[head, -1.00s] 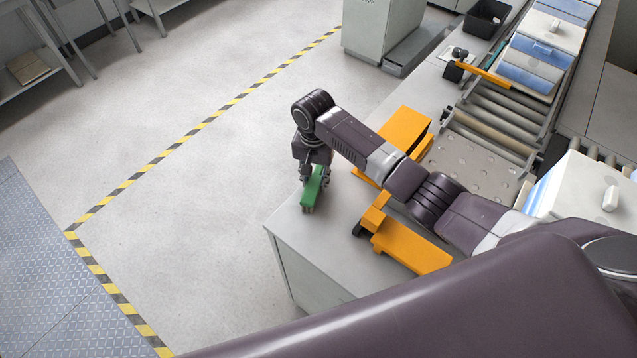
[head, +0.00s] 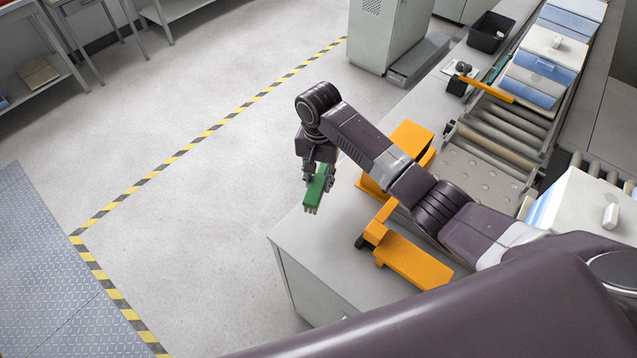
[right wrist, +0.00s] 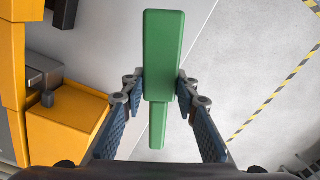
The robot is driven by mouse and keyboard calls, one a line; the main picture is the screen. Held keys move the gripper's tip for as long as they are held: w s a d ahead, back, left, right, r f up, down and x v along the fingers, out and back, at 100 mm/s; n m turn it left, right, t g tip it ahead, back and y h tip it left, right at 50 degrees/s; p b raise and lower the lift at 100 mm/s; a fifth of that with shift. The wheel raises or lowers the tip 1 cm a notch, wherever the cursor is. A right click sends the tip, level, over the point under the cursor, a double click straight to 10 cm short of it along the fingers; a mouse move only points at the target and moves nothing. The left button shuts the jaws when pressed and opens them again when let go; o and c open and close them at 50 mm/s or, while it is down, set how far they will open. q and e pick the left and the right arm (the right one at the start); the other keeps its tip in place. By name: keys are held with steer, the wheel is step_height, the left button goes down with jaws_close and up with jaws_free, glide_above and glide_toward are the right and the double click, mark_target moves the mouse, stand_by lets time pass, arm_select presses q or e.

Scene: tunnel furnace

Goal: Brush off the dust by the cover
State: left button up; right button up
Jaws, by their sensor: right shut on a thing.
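A green brush (head: 316,190) with pale bristles at its lower end hangs near the edge of the grey bench. My right gripper (head: 318,180) is shut on it, and it seems to be a little above the bench top. In the right wrist view the brush (right wrist: 163,55) is between the two fingers, its narrower part toward the palm. A white box-like cover (head: 583,205) with a small white handle stands at the right by the conveyor. I cannot make out any dust on it. My left gripper is not in view.
Orange brackets (head: 415,262) stand on the grey bench (head: 315,240) under my right arm. A roller conveyor (head: 500,125) carries blue and white boxes (head: 540,70). A black bin (head: 490,32) is at the back. The floor at left is open.

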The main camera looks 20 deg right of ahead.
steer(key=shift+r, duration=0.1)
steer(key=shift+r, duration=1.4)
